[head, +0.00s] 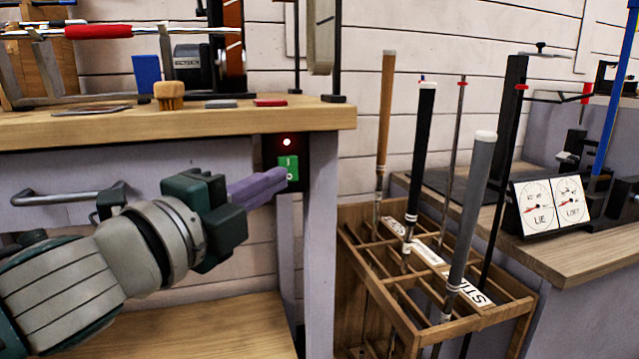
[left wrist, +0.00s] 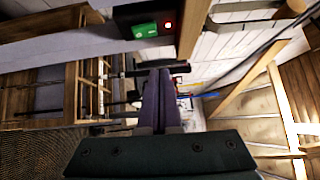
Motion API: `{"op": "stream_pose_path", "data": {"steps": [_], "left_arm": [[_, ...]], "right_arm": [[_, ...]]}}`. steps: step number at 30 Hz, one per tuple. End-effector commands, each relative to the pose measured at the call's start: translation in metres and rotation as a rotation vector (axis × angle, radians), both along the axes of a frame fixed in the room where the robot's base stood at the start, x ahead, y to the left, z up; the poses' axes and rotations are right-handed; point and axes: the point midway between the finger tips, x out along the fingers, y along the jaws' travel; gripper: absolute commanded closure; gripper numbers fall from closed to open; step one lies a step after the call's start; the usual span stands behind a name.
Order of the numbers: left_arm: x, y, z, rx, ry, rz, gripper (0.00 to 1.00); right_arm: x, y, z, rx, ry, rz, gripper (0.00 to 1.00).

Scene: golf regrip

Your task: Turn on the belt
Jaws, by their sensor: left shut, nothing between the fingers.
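A black switch box with a green rocker switch (head: 289,168) marked I and O is mounted under the front edge of the left workbench. A red light (head: 287,142) glows above the rocker. My left gripper (head: 281,176) is shut and empty, its purple fingers pointing at the lower part of the rocker. I cannot tell from the head view whether the tips touch it. In the left wrist view the rocker (left wrist: 146,31) and the red light (left wrist: 168,26) are above the fingertips (left wrist: 155,72). My right gripper is out of view.
The workbench top (head: 200,118) overhangs my left gripper, with a brush (head: 169,96) and a red-gripped club (head: 100,32) above. A wooden club rack (head: 405,312) stands to the right of the bench leg. A gauge bench (head: 565,262) is at far right.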

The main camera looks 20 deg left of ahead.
Motion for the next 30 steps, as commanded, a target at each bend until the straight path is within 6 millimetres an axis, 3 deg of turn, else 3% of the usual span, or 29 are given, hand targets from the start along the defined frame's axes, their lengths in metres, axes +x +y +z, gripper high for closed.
{"op": "stream_pose_path", "data": {"steps": [6, 12, 30], "left_arm": [[-0.039, 0.008, 0.005, 0.001, 0.002, 0.000, 1.00], [-0.058, 0.012, 0.006, 0.000, 0.001, 0.001, 1.00], [-0.062, 0.013, 0.010, -0.007, 0.004, 0.006, 1.00]], "right_arm": [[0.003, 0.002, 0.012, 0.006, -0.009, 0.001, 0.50], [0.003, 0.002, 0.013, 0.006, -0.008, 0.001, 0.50], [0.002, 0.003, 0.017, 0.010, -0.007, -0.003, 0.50]]}}
